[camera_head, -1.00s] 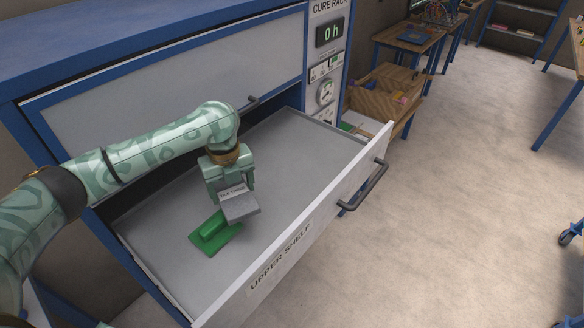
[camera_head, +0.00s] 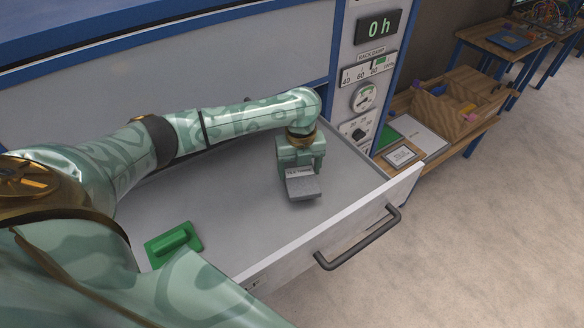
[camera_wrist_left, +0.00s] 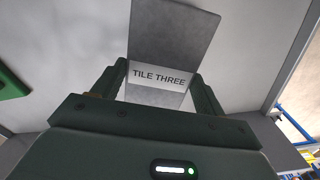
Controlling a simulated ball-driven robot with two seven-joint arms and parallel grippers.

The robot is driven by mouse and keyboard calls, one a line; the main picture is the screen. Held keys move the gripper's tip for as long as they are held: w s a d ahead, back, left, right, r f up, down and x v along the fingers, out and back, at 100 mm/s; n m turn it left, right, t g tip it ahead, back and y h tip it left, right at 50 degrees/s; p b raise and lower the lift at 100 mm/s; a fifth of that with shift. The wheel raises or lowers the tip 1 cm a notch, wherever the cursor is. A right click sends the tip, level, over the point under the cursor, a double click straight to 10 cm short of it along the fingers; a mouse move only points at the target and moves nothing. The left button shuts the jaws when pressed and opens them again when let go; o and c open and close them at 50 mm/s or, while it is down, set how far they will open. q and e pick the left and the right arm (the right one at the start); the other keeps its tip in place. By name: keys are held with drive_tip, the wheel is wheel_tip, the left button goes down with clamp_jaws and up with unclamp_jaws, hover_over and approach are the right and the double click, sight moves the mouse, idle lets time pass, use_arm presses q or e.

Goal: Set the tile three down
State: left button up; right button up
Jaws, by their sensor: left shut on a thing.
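Tile three (camera_head: 303,187) is a grey tile with a light label. My left gripper (camera_head: 300,170) is shut on it, over the right part of the open drawer (camera_head: 222,205). In the left wrist view the tile (camera_wrist_left: 172,40) sits between the two fingers, with its label "TILE THREE" facing the camera. A shadow shows by the tile; I cannot tell whether it touches the drawer floor. My right gripper is not in view.
A green block with a raised grip (camera_head: 173,243) lies in the drawer at left. The drawer's front wall has a dark handle (camera_head: 358,238). The rack's panel (camera_head: 366,95) reads 0 h. A wooden bench with a box (camera_head: 455,108) stands at right.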

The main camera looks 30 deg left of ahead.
sight(303, 173)
use_arm(q)
drive_tip(key=shift+d+f, duration=0.15)
drive_tip(key=shift+f, duration=0.2)
drive_tip(key=shift+d+f, duration=0.15)
drive_tip(key=shift+f, duration=0.15)
wheel_tip(303, 173, down, 3)
drive_tip(key=shift+d+r+b, duration=0.15)
drive_tip(key=shift+r+b, duration=0.05)
drive_tip(key=shift+b, duration=0.1)
drive_tip(key=shift+f, duration=0.3)
drive_tip(key=shift+a, duration=0.2)
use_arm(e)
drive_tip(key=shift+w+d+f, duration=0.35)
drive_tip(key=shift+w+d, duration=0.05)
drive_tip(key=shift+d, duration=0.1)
use_arm(q)
drive_tip(key=o, duration=1.5)
drive_tip(key=shift+d+f, duration=0.1)
drive_tip(key=shift+d, duration=0.05)
drive_tip(key=shift+c, duration=0.2)
